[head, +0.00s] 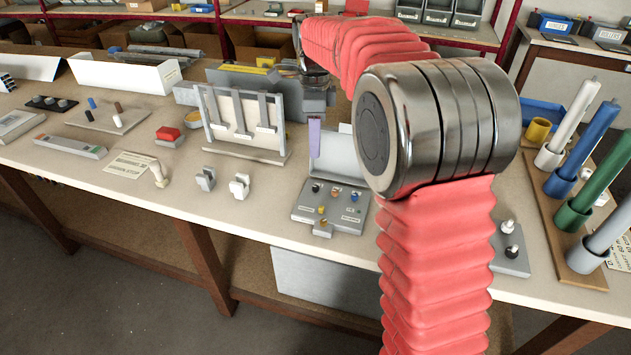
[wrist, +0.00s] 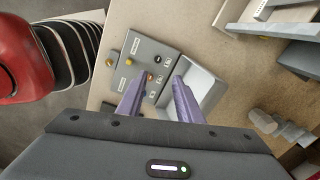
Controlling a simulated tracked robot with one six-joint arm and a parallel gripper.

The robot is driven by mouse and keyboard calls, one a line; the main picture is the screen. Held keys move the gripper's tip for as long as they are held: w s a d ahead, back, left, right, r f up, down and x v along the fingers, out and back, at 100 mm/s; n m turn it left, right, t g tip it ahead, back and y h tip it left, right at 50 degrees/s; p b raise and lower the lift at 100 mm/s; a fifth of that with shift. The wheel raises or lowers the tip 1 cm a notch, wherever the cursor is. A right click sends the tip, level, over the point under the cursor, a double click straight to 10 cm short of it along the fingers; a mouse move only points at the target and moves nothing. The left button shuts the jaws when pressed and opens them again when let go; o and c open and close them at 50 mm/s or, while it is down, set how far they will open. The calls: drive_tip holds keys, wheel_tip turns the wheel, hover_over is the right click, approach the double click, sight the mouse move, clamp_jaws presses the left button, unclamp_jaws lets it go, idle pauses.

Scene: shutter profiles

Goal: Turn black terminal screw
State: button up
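The grey terminal box (head: 338,222) stands near the front of the bench, its pale lid raised at the back. A small black terminal screw (head: 316,188) sits at the left of its upper row. In the wrist view, a dark screw (wrist: 157,58) shows on the panel just beyond my fingertips; it looks like the same one. My gripper (wrist: 160,77) is open, its two purple fingers apart over the panel with nothing seen held. In the head view one purple finger (head: 315,137) shows above the box; the other is not clear. Contact with the panel cannot be told.
Two pale clips (head: 240,186) stand left of the box, in front of a white frame (head: 245,122). A rack of coloured tubes (head: 590,195) stands at the right. A small grey block with knobs (head: 511,250) sits near the front edge.

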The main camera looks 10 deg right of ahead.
sight(315, 186)
drive_tip(key=shift+s+m, duration=0.15)
drive_tip(key=shift+m, duration=0.55)
drive_tip(key=shift+f, duration=0.1)
drive_tip(key=f, duration=1.3)
drive_tip(key=shift+w+f, duration=0.2)
drive_tip(key=shift+f, duration=0.15)
clamp_jaws()
